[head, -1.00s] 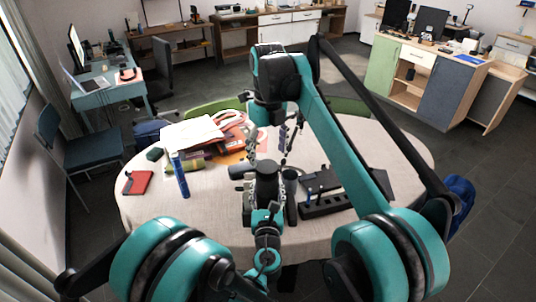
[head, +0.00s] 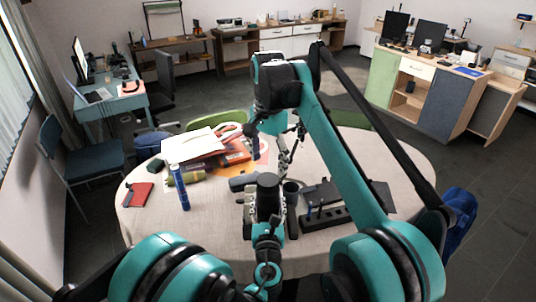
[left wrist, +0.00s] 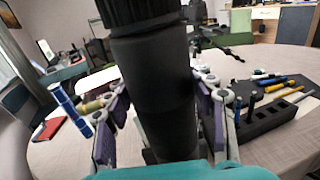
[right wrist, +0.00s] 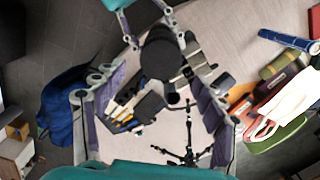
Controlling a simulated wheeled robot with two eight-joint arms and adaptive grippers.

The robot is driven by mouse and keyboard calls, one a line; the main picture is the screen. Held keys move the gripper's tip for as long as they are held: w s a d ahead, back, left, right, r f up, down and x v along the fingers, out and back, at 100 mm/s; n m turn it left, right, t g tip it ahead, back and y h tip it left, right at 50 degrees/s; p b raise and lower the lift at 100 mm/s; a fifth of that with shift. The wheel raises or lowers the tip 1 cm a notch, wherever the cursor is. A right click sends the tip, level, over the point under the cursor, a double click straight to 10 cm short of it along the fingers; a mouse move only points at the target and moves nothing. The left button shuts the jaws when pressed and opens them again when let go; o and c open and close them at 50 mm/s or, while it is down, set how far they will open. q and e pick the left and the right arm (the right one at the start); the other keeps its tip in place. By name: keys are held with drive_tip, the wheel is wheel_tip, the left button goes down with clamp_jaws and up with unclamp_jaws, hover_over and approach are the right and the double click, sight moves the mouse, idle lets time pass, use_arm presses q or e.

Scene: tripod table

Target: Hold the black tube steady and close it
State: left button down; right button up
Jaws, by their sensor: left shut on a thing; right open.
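The black tube (head: 268,200) stands upright above the near part of the round table. It shows close up in the left wrist view (left wrist: 152,90), with a ribbed black top (left wrist: 140,12). My left gripper (head: 266,214) is shut on its body, with a purple-padded finger on each side. My right gripper (head: 276,148) is open and empty above and beyond the tube. In the right wrist view the tube's round black end (right wrist: 160,58) shows between the open fingers, apart from the pads. I cannot tell how firmly the ribbed top is seated.
A black holder with pens (head: 328,218) and a dark cup (head: 291,190) stand right of the tube. A thin black tripod (right wrist: 189,140) stands beyond. The table's front left (head: 200,225) is clear.

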sight(268, 179)
drive_tip(key=n, duration=0.7)
drive_tip(key=shift+r+n, duration=0.3)
drive_tip(key=n, duration=0.6)
drive_tip(key=shift+r+n, duration=0.2)
drive_tip(key=shift+n, duration=0.2)
drive_tip(key=n, duration=0.7)
drive_tip(key=shift+r, duration=0.2)
drive_tip(key=n, duration=0.3)
drive_tip(key=shift+r+n, duration=0.1)
drive_tip(key=shift+n, duration=0.3)
drive_tip(key=n, duration=0.3)
drive_tip(key=shift+r, duration=0.1)
drive_tip(key=shift+f, duration=4)
